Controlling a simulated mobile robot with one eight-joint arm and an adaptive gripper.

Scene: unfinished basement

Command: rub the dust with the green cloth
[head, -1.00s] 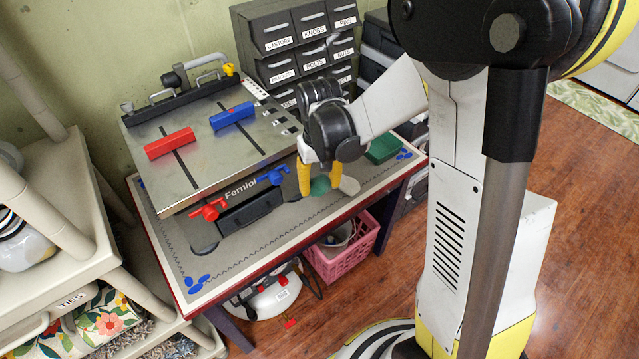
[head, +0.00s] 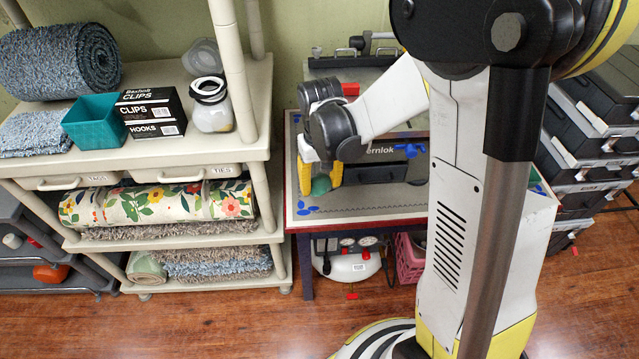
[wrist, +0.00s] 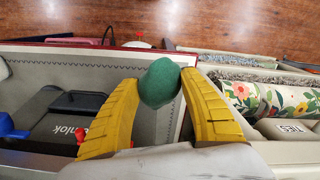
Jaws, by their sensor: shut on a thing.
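My gripper (head: 321,178) has yellow fingers and is shut on a bunched green cloth (head: 321,185). In the wrist view the cloth (wrist: 160,83) sits between the two fingertips. The gripper is over the front left part of the red-edged worktable (head: 400,200), left of the machine's lettered front. Whether the cloth touches the tabletop, I cannot tell. I cannot make out the dust clearly in the current views. A small pale patch (wrist: 4,69) shows at the left edge of the wrist view, but I cannot tell what it is.
The lettered grey machine (head: 382,172) with blue and red knobs stands on the table. A cream shelf (head: 185,151) with a teal bin (head: 95,122), boxes and rolled rugs stands close on the left. Dark cases (head: 590,150) are stacked at right. Wooden floor is open in front.

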